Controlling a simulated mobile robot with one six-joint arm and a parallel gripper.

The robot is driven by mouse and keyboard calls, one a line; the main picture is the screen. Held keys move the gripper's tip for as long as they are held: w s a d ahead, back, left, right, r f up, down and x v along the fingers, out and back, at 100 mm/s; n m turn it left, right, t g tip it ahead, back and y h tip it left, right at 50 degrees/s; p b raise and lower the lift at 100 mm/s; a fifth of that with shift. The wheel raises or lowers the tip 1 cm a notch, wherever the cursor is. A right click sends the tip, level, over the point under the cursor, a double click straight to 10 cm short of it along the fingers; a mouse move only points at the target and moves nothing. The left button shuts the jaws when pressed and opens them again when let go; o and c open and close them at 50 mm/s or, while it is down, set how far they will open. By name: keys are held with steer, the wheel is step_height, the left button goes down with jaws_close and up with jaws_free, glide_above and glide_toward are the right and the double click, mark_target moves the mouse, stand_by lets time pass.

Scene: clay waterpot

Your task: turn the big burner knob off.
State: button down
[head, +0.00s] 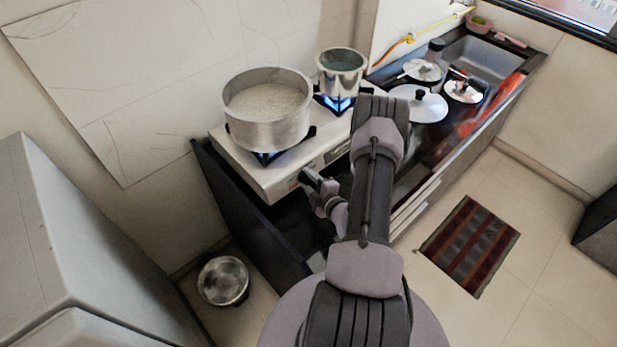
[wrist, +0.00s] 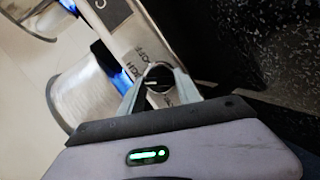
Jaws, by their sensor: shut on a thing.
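The stove (head: 262,184) is white and has two lit burners. The big pot (head: 268,128) sits over blue flame at the left burner; it also shows in the wrist view (wrist: 82,98). My gripper (head: 312,180) is at the stove's front panel, below the big pot. In the wrist view my gripper (wrist: 157,75) has its two fingers shut around the round burner knob (wrist: 158,74). The knob's pointer direction is hard to read. In the head view the gripper largely hides the knob.
A small steel pot (head: 341,70) stands over the lit right burner. Lids (head: 420,104) lie on the dark counter (head: 428,145) to the right. A metal bowl (head: 223,280) is on the floor at left, and a striped mat (head: 469,245) at right.

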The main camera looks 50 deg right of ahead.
steer(key=m+y+p, duration=0.1)
steer(key=m+p, duration=0.1)
steer(key=m, duration=0.3)
steer(key=shift+d+r+g, duration=0.1)
steer(key=shift+r+g, duration=0.05)
steer(key=shift+g, duration=0.15)
steer(key=m, duration=0.2)
steer(key=m+y+p, duration=0.1)
steer(key=m, duration=0.1)
steer(key=shift+d+m+y, duration=0.1)
steer(key=shift+m+y, duration=0.2)
stand_by(0.3)
steer(key=c, duration=0.9)
jaws_free()
steer(key=p+v, duration=0.1)
steer(key=v, duration=0.7)
steer(key=p+v, duration=0.1)
steer(key=v, duration=0.8)
steer(key=shift+s+r, duration=0.1)
steer(key=shift+r, duration=0.25)
